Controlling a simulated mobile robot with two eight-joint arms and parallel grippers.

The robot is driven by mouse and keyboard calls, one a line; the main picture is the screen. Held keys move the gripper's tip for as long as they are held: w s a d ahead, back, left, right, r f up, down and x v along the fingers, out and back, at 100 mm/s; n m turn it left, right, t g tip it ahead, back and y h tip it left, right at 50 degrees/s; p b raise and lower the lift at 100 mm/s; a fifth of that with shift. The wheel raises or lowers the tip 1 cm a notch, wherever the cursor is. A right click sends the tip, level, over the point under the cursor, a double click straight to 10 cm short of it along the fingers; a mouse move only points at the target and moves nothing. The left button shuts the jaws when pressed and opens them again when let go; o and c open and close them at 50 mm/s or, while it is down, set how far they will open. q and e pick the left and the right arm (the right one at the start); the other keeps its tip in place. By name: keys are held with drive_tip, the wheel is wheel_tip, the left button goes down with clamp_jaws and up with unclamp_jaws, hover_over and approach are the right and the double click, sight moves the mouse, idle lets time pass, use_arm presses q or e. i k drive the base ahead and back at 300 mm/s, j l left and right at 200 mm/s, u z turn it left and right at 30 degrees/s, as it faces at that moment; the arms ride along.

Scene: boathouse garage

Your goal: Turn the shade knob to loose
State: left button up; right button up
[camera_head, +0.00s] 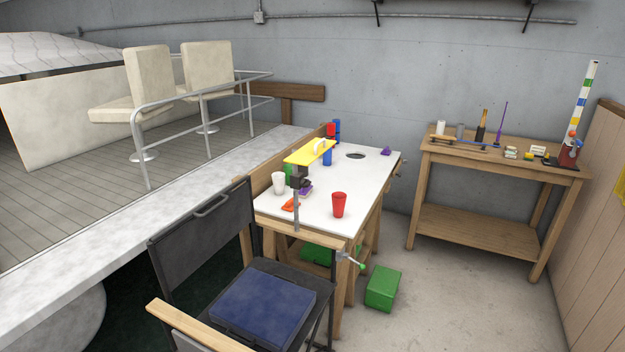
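A white-topped wooden table (330,210) stands in the middle of the view. A flat yellow piece (305,153), which may be the shade, sits above the table's back left part, with a small white curved part (320,145) on top. A dark block (298,175) on a grey upright shows near the table's left edge. Neither of my grippers is in view.
A red cup (339,204), a white cup (278,182) and an orange item (290,204) are on the table. A chair with a blue cushion (262,308) stands close in front. A green box (382,289) lies on the floor.

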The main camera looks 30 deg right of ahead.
sight(303, 182)
drive_tip(key=i+l, duration=0.15)
drive_tip(key=l, duration=0.25)
drive_tip(key=i+l+u, duration=0.15)
drive_tip(key=l, duration=0.25)
drive_tip(key=i+l, duration=0.1)
drive_tip(key=l, duration=0.35)
drive_tip(key=i+l+u, duration=0.1)
drive_tip(key=l, duration=0.3)
drive_tip(key=i+l, duration=0.15)
drive_tip(key=l, duration=0.3)
drive_tip(key=u, duration=0.05)
